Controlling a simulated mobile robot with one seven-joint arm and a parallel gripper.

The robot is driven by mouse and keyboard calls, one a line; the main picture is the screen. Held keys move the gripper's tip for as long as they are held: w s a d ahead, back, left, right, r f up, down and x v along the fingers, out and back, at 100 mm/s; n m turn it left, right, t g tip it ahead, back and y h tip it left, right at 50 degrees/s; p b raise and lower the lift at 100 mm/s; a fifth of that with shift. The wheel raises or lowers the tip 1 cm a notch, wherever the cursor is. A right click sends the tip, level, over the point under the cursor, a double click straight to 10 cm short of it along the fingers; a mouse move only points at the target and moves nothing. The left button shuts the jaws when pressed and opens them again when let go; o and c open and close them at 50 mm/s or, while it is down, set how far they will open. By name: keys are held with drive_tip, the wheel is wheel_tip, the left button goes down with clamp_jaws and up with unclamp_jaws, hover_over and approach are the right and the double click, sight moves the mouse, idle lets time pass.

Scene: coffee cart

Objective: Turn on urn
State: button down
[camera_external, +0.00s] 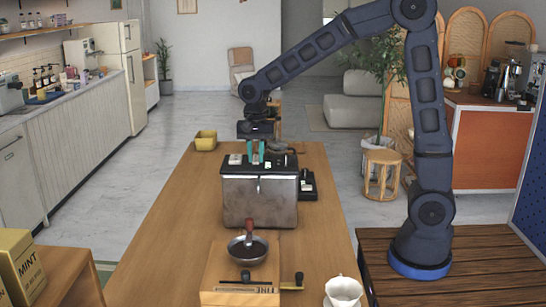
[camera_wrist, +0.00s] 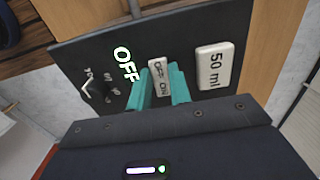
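The urn (camera_external: 260,203) is a boxy metal unit with a black top panel, standing on the long wooden table. In the wrist view its panel (camera_wrist: 95,60) carries a lit OFF display, a white rocker switch (camera_wrist: 159,76) marked OFF and ON, a white 50 ml button (camera_wrist: 214,66) and a small dial (camera_wrist: 95,86). My gripper (camera_external: 256,149) points down just over the panel. Its teal fingers (camera_wrist: 161,88) are apart, one on each side of the rocker switch's lower end. I cannot tell whether they touch it.
A pan with a red handle (camera_external: 248,248) sits on a wooden box (camera_external: 228,270) in front of the urn. A white cup (camera_external: 343,292) stands at the table's near right. A yellow container (camera_external: 206,140) is at the far left. The table's left side is clear.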

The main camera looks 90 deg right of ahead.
sight(256, 157)
drive_tip(key=shift+d+y, duration=0.2)
drive_tip(key=shift+y, duration=0.4)
drive_tip(key=c, duration=1.3)
unclamp_jaws()
drive_tip(key=r, duration=0.7)
drive_tip(key=d+r, duration=0.1)
drive_tip(key=r, duration=0.2)
drive_tip(key=shift+r, duration=0.4)
